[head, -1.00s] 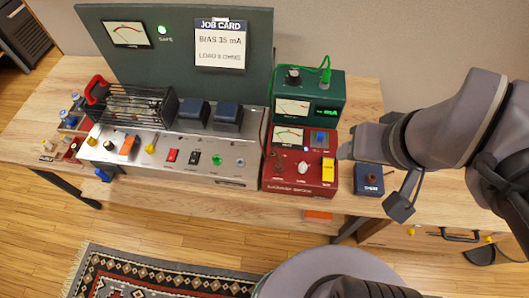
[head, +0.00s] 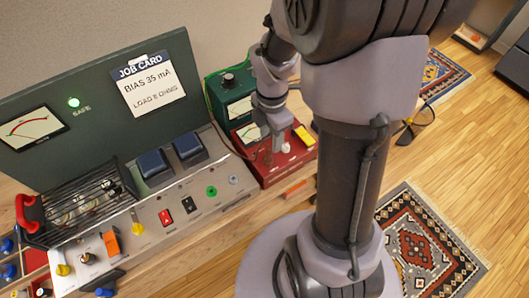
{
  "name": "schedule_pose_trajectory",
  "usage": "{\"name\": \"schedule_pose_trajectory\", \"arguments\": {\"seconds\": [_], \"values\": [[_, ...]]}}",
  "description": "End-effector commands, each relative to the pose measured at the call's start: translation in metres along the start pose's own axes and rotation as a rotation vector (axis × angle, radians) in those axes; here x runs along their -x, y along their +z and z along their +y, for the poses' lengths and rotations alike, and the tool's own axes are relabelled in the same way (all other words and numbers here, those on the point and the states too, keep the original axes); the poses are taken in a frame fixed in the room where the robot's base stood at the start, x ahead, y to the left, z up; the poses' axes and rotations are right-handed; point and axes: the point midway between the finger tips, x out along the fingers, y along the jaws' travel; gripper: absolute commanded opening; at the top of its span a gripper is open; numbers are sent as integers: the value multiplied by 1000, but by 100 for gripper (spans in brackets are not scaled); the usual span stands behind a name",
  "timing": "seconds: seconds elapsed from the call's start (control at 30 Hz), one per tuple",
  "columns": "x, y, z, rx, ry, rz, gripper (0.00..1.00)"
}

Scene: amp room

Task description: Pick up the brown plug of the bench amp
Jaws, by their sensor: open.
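The bench amp (head: 150,215) is a silver chassis with blue transformers, a black tube cage, switches and jacks on its front. A thin brown lead (head: 232,146) runs beside the amp to the red station box (head: 290,168). A small brown plug (head: 267,158) seems to stand at the left of that box's top, close to my gripper. My gripper (head: 276,147) points down over the red box, its jaws open. It partly covers the box and its meter. I cannot tell whether the fingers touch the plug.
A green meter box (head: 232,92) stands behind the red box. A green panel with a meter and a job card (head: 148,85) rises behind the amp. My arm hides the bench's right end.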

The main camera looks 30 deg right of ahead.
Motion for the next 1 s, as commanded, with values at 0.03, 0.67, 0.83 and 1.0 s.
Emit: {"name": "schedule_pose_trajectory", "arguments": {"seconds": [0.03,0.67,0.83,1.0], "values": [[-17,0,-1,0,-3,1,45],[-85,0,8,-1,2,-1,45],[-84,0,8,-2,2,-1,24],[-84,0,8,-2,2,-1,0]]}}
